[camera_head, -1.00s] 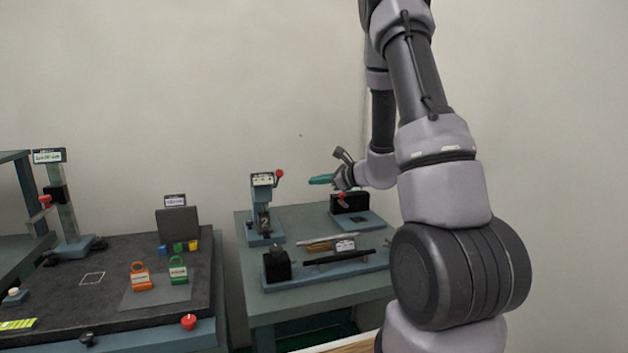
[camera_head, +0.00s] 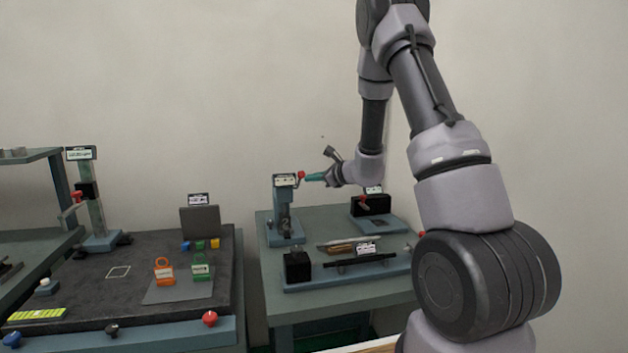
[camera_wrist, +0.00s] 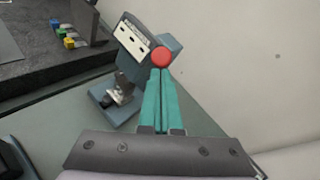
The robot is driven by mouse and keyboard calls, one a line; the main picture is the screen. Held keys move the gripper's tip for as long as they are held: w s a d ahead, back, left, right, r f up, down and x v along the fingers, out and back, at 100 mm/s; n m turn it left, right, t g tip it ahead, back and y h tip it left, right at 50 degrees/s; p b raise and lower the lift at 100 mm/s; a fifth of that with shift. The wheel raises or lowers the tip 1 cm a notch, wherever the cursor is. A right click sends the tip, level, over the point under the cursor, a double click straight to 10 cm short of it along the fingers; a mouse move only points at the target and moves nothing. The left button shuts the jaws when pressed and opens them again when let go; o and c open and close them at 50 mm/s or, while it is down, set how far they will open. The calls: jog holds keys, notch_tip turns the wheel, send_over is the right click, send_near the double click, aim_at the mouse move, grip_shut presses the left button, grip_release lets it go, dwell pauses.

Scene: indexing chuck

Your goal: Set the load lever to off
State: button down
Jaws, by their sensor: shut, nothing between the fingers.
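The load lever shows as a red ball knob (camera_head: 301,174) at the upper right of a blue-grey upright device (camera_head: 282,205) with a white label plate (camera_head: 285,181). In the wrist view the red knob (camera_wrist: 162,57) sits right at the tips of my gripper (camera_wrist: 161,75). My gripper (camera_head: 308,177) has teal fingers, which are shut together with nothing between them. The tips are at the knob's right side in the head view. I cannot tell whether they touch it. The lever's arm is mostly hidden in the wrist view.
A black block device with a red handle (camera_head: 372,205) stands right of the lever device. A rack with rods and a black block (camera_head: 298,266) lies in front. A dark table with orange (camera_head: 163,271) and green padlock-like pieces is at left.

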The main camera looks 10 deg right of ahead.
jog(key=shift+r, duration=0.1)
jog(key=shift+w+r+g, duration=0.25)
jog(key=shift+r+g, duration=0.05)
jog(key=shift+r, duration=0.05)
jog(key=shift+w+r, duration=0.2)
jog(key=shift+r, duration=0.1)
jog(key=w+r+m+g+h, duration=0.1)
jog(key=w+r+g, duration=0.3)
jog(key=w, duration=0.4)
jog(key=shift+w+r+m, duration=0.35)
jog(key=shift+r+m, duration=0.05)
jog(key=shift+r, duration=0.1)
dwell(0.5)
jog(key=shift+r, duration=0.2)
